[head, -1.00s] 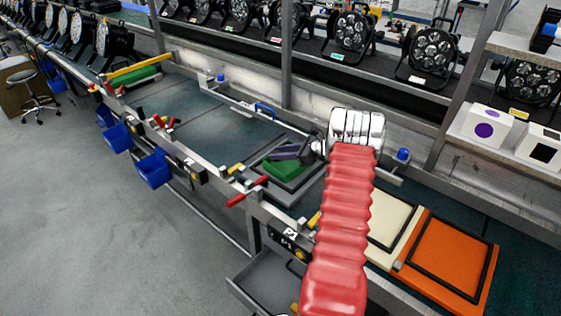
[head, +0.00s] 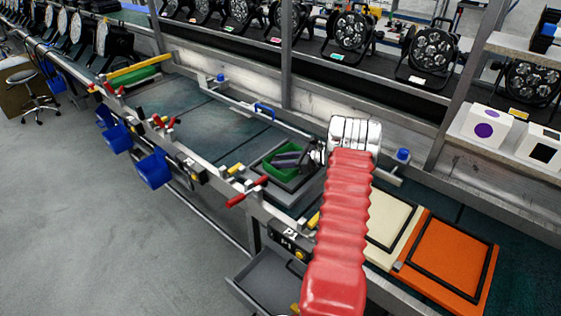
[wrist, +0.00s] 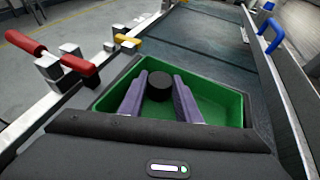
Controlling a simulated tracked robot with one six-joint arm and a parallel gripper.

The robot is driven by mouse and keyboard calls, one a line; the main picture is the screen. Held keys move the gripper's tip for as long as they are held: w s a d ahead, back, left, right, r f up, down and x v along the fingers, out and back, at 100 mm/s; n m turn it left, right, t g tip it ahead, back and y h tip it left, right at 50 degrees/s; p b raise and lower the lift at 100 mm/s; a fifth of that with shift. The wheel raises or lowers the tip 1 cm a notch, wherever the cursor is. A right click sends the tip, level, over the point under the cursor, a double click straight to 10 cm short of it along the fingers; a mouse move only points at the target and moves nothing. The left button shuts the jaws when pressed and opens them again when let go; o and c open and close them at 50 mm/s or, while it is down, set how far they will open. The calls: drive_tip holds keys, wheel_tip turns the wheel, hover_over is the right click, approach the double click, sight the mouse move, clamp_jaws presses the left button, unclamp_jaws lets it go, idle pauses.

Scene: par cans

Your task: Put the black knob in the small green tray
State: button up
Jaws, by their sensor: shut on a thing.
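The black knob (wrist: 159,86) is a short dark cylinder between the two purple fingers of my gripper (wrist: 160,88) in the wrist view. The fingers are shut on it. The small green tray (wrist: 234,106) lies behind and around the fingers in that view, with the knob seen against its floor. I cannot tell whether the knob touches the floor. In the head view my gripper (head: 288,160) is over the green tray (head: 271,172), and the knob cannot be made out there.
A cream panel (head: 396,218) and an orange panel (head: 462,262) with dark frames lie on the bench to the right. Red-handled clamps (head: 248,193) line the front rail. A blue handle (head: 264,110) stands behind the tray. The bench to the left (head: 215,125) is mostly clear.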

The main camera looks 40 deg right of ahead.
drive_tip(key=o, duration=0.7)
drive_tip(key=shift+o, duration=0.2)
drive_tip(key=v, duration=1.2)
drive_tip(key=shift+r, duration=0.15)
drive_tip(key=shift+w, duration=0.1)
drive_tip(key=w+a+r+n+g, duration=0.15)
drive_tip(key=a+r+n, duration=0.3)
drive_tip(key=a, duration=0.55)
drive_tip(key=w+a+r+n+g, duration=0.1)
drive_tip(key=a+r+n+g, duration=0.25)
drive_tip(key=a+r, duration=0.45)
drive_tip(key=w+a+r+n+g, duration=0.1)
drive_tip(key=a+r+n+g, duration=0.3)
drive_tip(key=a, duration=0.8)
drive_tip(key=s+a+r+n+h, duration=0.1)
drive_tip(key=s+a+r+n, duration=0.1)
drive_tip(key=s+a+n, duration=0.35)
drive_tip(key=s+a+r+n+h, duration=0.1)
drive_tip(key=s+a+r+n, duration=0.15)
drive_tip(key=a, duration=0.55)
drive_tip(key=s+a+n+t+h, duration=0.1)
drive_tip(key=s+a+n, duration=0.3)
drive_tip(key=s+n, duration=0.1)
drive_tip(key=s+a+r+n+t+h, duration=0.1)
drive_tip(key=s+a+n+h, duration=0.1)
drive_tip(key=s+a+n, duration=0.2)
drive_tip(key=shift+s+a+n, duration=0.25)
drive_tip(key=shift+s+n, duration=0.95)
drive_tip(key=shift+s, duration=1.05)
